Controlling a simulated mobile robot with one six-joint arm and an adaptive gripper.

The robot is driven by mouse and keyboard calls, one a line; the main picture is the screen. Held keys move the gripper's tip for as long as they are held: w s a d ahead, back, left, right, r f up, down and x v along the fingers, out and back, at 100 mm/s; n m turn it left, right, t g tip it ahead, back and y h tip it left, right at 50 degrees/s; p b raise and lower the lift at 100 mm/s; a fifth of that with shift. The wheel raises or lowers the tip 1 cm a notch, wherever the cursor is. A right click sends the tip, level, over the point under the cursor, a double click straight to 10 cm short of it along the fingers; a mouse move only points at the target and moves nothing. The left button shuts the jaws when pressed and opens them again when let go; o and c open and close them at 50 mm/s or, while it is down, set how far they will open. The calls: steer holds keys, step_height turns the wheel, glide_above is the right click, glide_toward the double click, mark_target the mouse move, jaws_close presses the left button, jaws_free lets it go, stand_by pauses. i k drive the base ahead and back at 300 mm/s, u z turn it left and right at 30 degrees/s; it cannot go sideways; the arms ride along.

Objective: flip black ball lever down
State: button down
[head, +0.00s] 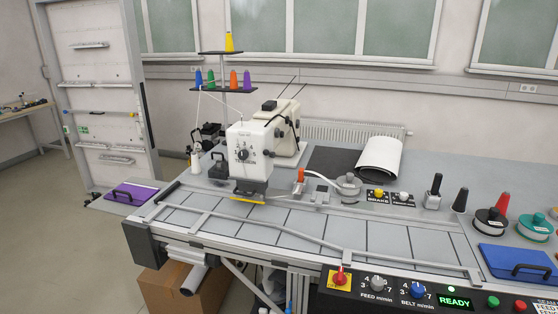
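No lever with a black ball end can be made out for certain at this size. A small upright black piece (434,190) stands at the right of the machine table, right of the yellow brake knob (378,194); its shape is too small to tell. The white sewing machine head (250,145), with a black dial on its front, stands mid-table; behind it is a cream machine body (283,128) with small black parts on its side. My gripper is not in view.
The grey machine table (205,217) has a rail along its front. A control panel (440,296) with red, grey and blue knobs is below the front edge. Thread cones, tape reels (490,221) and a blue pad (515,260) are at right. Open floor lies at left.

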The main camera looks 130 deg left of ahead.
mark_target(266, 152)
steer(key=u, duration=0.3)
steer(key=i, duration=0.25)
steer(key=u, duration=4.15)
